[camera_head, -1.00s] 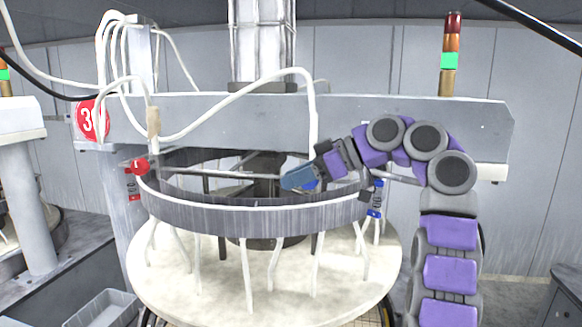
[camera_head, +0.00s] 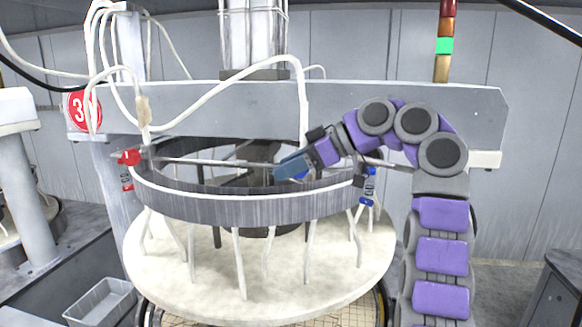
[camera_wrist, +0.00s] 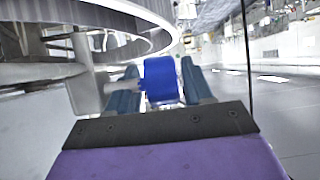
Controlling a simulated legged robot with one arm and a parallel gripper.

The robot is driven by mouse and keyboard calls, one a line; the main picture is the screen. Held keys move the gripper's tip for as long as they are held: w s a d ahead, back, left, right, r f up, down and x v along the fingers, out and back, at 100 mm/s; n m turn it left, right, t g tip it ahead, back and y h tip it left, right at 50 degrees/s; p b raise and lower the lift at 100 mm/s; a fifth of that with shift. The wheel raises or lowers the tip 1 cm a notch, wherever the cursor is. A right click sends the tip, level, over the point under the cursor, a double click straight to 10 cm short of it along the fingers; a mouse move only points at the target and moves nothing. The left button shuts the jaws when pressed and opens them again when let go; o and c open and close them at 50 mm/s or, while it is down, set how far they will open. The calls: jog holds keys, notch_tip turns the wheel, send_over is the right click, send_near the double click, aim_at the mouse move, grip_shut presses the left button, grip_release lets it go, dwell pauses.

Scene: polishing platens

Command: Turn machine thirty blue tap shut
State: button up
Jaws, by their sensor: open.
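The bright blue tap handle (camera_wrist: 160,80) shows in the wrist view on a short light stem beside a grey pipe fitting (camera_wrist: 85,85). My gripper (camera_wrist: 158,92) is open, with one blue-grey finger on each side of the handle. I cannot tell whether either finger touches it. In the head view my gripper (camera_head: 291,167) is over the grey ring, and only a small patch of bright blue (camera_head: 302,175) shows beside the fingers. A red round sign (camera_head: 84,110) on the machine shows a 3; a white hose hides part of its number.
A red tap (camera_head: 128,157) sits at the ring's left. Blue fittings and a tag (camera_head: 369,187) are at its right. The grey ring (camera_head: 245,206) has several white hoses below, above a pale round platen (camera_head: 205,270). A grey beam (camera_head: 400,105) spans behind my arm.

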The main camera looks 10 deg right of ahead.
jog(key=shift+a, duration=0.3)
